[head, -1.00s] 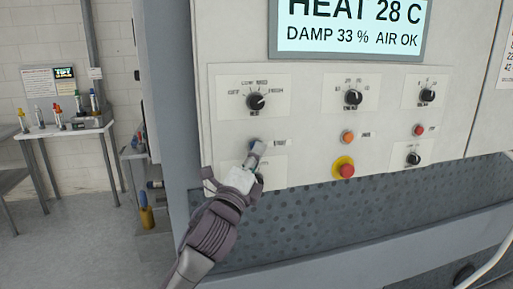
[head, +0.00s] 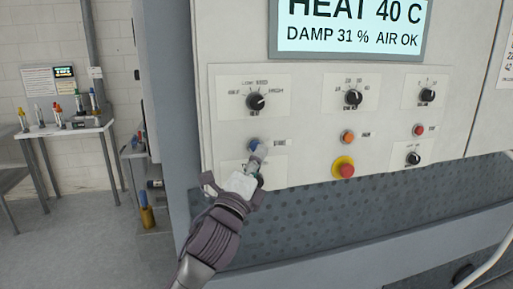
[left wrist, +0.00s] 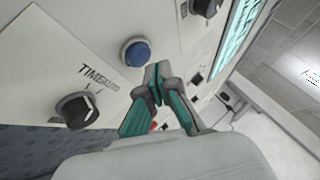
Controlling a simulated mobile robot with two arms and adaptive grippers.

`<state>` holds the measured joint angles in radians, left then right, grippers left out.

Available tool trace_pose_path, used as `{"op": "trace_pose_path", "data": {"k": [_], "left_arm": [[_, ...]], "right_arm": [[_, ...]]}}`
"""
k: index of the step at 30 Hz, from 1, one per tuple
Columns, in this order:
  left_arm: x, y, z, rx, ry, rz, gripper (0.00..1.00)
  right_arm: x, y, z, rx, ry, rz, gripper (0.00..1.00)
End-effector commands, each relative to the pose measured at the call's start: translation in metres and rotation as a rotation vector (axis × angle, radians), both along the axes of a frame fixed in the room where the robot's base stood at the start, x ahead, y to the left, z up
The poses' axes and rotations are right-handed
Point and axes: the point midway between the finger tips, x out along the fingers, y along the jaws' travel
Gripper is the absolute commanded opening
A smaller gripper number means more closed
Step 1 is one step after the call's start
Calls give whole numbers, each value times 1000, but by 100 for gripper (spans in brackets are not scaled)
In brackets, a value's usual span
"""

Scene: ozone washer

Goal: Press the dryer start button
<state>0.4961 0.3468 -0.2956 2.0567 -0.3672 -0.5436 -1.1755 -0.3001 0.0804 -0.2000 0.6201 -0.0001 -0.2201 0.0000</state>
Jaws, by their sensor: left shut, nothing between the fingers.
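The blue round button (head: 254,145), with a small label reading like START beside it, is on the dryer's white control panel (head: 305,152). My left gripper (head: 261,152) is shut and empty, with its fingertips just below and right of the button in the head view. In the left wrist view the blue button (left wrist: 135,52) stands clear in its grey ring, and the closed fingertips (left wrist: 156,72) are beside it, seemingly apart from it. The display (head: 349,25) reads HEAT 40 C, DAMP 31 %, AIR OK. My right gripper is not in view.
Black knobs (head: 256,101) sit above the button, and a TIME knob (left wrist: 76,109) is below it. An orange button (head: 347,137), a red button (head: 418,130) and a red emergency button on yellow (head: 346,170) are to the right. A table with bottles (head: 70,129) stands left.

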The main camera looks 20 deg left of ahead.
Motion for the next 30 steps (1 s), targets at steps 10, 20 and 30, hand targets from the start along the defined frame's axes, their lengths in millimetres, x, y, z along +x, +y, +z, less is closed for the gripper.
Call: {"op": "trace_pose_path", "data": {"k": [10, 20, 30], "left_arm": [[-23, -16, 1, -2, 0, -2, 0], [-42, -28, 1, -1, -1, -1, 0], [-42, -28, 0, -1, 0, 0, 0]], "right_arm": [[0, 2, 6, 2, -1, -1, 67], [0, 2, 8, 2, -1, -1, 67], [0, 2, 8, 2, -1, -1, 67]]}}
